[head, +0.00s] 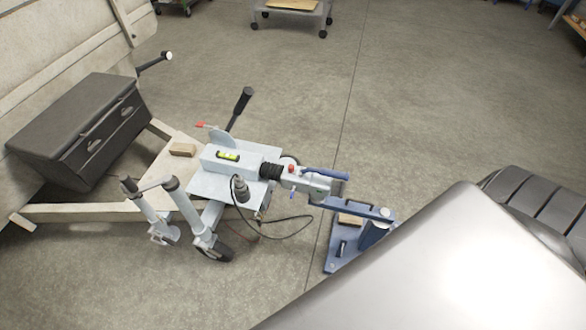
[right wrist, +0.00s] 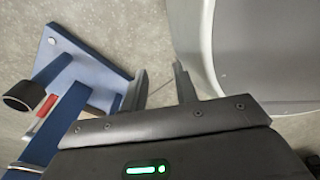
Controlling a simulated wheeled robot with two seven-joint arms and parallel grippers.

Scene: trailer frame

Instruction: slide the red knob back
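A small red knob (head: 291,168) sits on top of the grey coupling head, just right of the black ribbed bellows (head: 271,171). A separate red-tipped lever (head: 200,125) stands further left on the trailer frame. In the right wrist view, my right gripper (right wrist: 160,70) is open, with nothing between its fingers. To its left is a red piece (right wrist: 47,105) beside blue metalwork; I cannot tell whether this is the same knob. Neither of my grippers can be made out in the head view, and my left gripper is not in view.
A blue stand (head: 337,262) is under the coupling; its blue plate (right wrist: 100,75) appears left of my right gripper. A large smooth grey surface (head: 455,270) fills the lower right. A black box (head: 80,125) rests on the frame, and a cable loops below. Open floor lies behind.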

